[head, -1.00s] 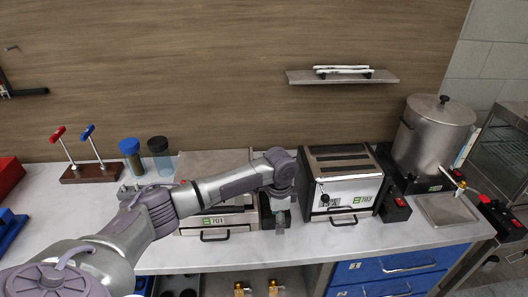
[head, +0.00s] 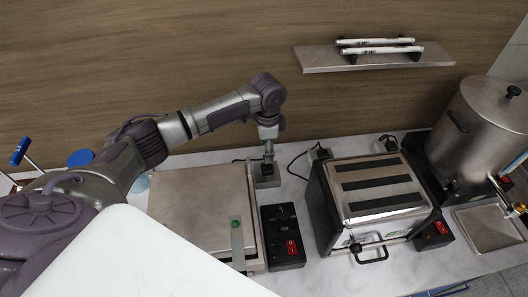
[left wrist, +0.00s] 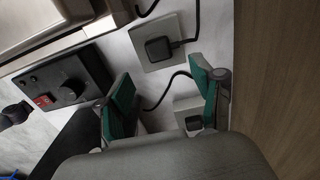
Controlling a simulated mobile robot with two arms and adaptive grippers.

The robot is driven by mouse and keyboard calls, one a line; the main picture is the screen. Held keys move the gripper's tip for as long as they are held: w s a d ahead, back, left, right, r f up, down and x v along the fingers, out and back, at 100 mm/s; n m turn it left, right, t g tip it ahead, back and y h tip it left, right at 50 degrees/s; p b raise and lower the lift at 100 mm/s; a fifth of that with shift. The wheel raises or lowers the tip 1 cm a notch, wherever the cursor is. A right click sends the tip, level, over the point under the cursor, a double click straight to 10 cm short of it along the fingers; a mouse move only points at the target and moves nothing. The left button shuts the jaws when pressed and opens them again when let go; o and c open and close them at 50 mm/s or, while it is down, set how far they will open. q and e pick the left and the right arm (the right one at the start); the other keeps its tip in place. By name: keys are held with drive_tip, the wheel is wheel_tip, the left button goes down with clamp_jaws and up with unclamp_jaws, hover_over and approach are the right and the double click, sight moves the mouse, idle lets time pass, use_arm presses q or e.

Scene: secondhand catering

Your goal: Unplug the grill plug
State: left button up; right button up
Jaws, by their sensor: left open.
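The grill (head: 185,205) is a flat metal press on the counter. Its likely plug (left wrist: 158,47) is black, sits in a pale wall-side socket block in the left wrist view, and has a cable curving towards the wall. In the head view this socket block (head: 267,180) stands behind the grill's right corner. My left gripper (head: 268,138) is above that block, open and empty. In the left wrist view its teal fingers (left wrist: 162,90) are spread apart, with the plug beyond them and not between the pads. My right gripper is not in view.
A black control box with a red switch (head: 283,240) is right of the grill. A toaster (head: 375,190) stands further right. Another plugged socket block (head: 318,153) is behind it; it also shows in the left wrist view (left wrist: 190,118). A steel urn (head: 485,130) and wall shelf (head: 370,60) are right.

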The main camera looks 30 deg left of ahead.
sight(267, 167)
use_arm(q)
drive_tip(key=shift+s+d+r, duration=0.15)
drive_tip(key=shift+s+r, duration=0.05)
drive_tip(key=shift+s, duration=0.05)
drive_tip(key=shift+w+f+b, duration=0.15)
drive_tip(key=shift+f+b, duration=0.15)
drive_tip(key=shift+f, duration=0.6)
wheel_tip(267, 167, down, 6)
drive_tip(key=b, duration=0.4)
drive_tip(key=shift+f, duration=0.7)
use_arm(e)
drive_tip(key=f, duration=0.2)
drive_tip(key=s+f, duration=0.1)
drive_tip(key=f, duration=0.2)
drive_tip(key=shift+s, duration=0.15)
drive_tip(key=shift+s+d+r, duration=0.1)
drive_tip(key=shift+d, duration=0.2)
use_arm(q)
drive_tip(key=shift+p, duration=0.5)
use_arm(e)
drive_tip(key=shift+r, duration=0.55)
